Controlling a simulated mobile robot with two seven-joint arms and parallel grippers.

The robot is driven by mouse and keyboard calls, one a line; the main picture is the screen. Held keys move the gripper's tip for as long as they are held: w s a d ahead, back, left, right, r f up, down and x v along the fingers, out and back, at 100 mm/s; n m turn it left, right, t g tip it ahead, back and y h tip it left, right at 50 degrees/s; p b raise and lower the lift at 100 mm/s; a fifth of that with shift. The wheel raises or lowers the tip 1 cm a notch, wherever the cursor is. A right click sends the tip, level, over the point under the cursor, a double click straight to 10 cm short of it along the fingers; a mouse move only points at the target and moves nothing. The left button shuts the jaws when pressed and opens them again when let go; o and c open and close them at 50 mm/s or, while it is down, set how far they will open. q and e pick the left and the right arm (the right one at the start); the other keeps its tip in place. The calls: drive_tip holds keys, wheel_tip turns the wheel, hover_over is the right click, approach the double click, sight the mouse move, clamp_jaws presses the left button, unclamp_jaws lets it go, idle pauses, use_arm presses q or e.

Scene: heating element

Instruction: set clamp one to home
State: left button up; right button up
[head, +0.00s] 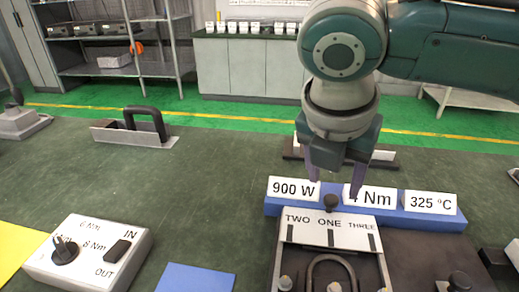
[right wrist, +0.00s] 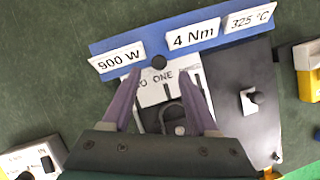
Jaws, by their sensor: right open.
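The clamp fixture has a white plate (head: 305,236) lettered TWO, ONE, THREE, with dark slots under the words. A black round knob (head: 331,202) stands at the plate's far edge near ONE; it also shows in the right wrist view (right wrist: 159,62). A curved metal loop (head: 333,262) and bolt heads lie on the near side of the plate. My right gripper (head: 335,187) is open and empty above the fixture, its purple fingers on either side of the knob in the picture. In the right wrist view (right wrist: 161,73) the knob appears just beyond and between the fingertips. My left gripper is out of view.
A blue block (head: 402,217) behind the plate carries cards reading 900 W (head: 293,190), 4 Nm (head: 382,196) and 325 °C (head: 431,202). A white switch box (head: 90,255) with IN and OUT stands at left.

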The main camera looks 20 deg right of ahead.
sight(332, 198)
drive_tip(key=b+x, duration=0.1)
drive_tip(key=x, duration=0.4)
drive_tip(key=shift+f, duration=0.3)
clamp_jaws()
drive_tip(key=shift+r, duration=0.1)
idle(1.0)
